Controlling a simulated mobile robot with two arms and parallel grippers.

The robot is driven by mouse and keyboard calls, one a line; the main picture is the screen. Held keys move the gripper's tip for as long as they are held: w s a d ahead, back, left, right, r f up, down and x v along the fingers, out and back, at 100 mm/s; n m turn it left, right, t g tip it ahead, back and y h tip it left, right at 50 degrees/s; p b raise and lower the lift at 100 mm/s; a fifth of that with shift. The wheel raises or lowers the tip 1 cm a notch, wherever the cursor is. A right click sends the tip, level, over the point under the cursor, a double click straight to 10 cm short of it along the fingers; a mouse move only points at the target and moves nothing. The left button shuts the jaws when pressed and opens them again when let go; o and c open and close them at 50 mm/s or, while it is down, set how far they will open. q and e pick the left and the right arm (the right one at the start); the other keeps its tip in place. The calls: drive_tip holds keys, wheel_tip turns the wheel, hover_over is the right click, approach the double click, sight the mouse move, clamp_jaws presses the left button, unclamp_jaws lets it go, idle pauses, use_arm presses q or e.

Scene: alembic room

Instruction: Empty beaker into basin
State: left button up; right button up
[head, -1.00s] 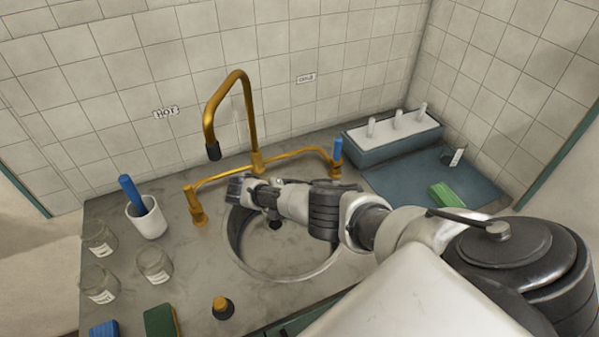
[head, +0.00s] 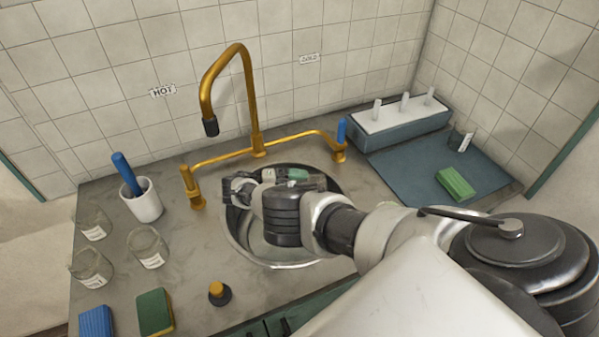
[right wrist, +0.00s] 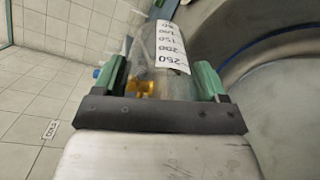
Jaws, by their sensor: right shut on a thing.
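The round metal basin (head: 240,243) is sunk in the counter below the brass tap (head: 250,100). My right gripper (right wrist: 163,80) is shut on a clear glass beaker (right wrist: 150,50), with one green finger on each side of it. The beaker has a white label with volume marks. In the head view my right arm reaches over the basin, with the gripper (head: 297,176) at its far side. The beaker is hard to make out there, and I cannot tell whether liquid is in it. My left gripper is not in view.
Several glass beakers (head: 148,248) stand at the left, near a white cup (head: 142,200) with a blue-handled tool. Sponges (head: 155,312) and a small black-and-orange knob (head: 219,293) are in front.

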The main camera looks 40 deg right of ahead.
sight(291, 181)
drive_tip(key=shift+r, duration=0.1)
drive_tip(key=shift+r+m+p, duration=0.3)
drive_tip(key=shift+m+p, duration=0.3)
drive_tip(key=shift+m, duration=0.5)
drive_tip(key=m, duration=0.2)
drive_tip(key=m+p, duration=0.1)
drive_tip(key=r+m, duration=0.1)
drive_tip(key=m, duration=0.1)
drive_tip(key=shift+m+t+h, duration=0.3)
drive_tip(key=shift+h, duration=0.1)
drive_tip(key=m, duration=0.2)
drive_tip(key=m+p, duration=0.1)
drive_tip(key=m, duration=0.1)
drive_tip(key=shift+r, duration=0.35)
drive_tip(key=m, duration=0.4)
drive_tip(key=shift+r+h, duration=0.3)
